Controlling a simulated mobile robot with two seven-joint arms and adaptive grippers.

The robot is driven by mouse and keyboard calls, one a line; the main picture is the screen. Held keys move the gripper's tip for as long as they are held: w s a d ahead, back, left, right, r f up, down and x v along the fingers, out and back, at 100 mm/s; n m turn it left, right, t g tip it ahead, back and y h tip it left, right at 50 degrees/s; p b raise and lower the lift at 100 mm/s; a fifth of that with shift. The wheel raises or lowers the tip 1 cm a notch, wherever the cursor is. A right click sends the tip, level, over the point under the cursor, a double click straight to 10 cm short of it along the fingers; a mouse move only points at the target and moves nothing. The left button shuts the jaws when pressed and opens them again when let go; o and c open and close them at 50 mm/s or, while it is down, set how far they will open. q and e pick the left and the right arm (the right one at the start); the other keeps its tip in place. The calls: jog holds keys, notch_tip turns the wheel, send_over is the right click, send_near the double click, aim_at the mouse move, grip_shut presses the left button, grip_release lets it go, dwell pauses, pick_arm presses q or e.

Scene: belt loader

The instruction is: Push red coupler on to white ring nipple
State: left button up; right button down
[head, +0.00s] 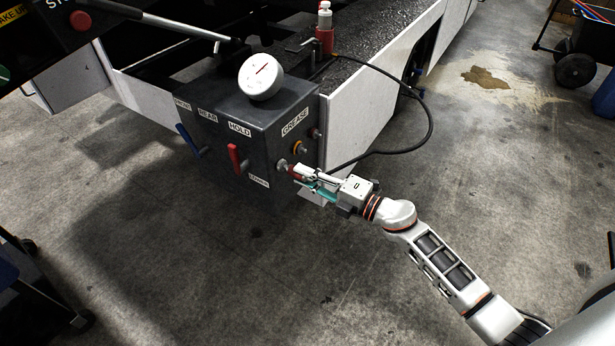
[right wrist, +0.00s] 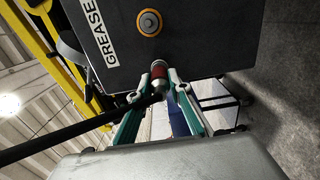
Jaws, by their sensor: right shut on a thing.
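The red coupler (head: 293,172) is between the fingers of my right gripper (head: 298,174), at the grease side of the dark box. In the right wrist view the coupler (right wrist: 159,72) shows red with a grey front end, pointing at the box face, and the gripper (right wrist: 161,82) is shut on it. The white ring nipple (head: 282,163) is the lowest of the fittings in the head view, right in front of the coupler. The coupler's front is at or very near it; I cannot tell whether they touch. My left gripper is not in view.
The dark box (head: 240,140) carries a dial gauge (head: 261,76), a blue lever (head: 188,140) and a red lever (head: 235,158). An orange ring nipple (head: 299,147) sits beside the white one. The black hose (head: 431,120) loops right of the box. Open floor lies below.

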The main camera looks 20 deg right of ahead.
jog(key=shift+w+a+r, duration=0.1)
jog(key=shift+w+a, duration=0.05)
jog(key=shift+w, duration=0.15)
jog(key=shift+w+a, duration=0.2)
jog(key=shift+w, duration=0.1)
jog(key=c, duration=1.8)
grip_release()
jog(key=v, duration=1.2)
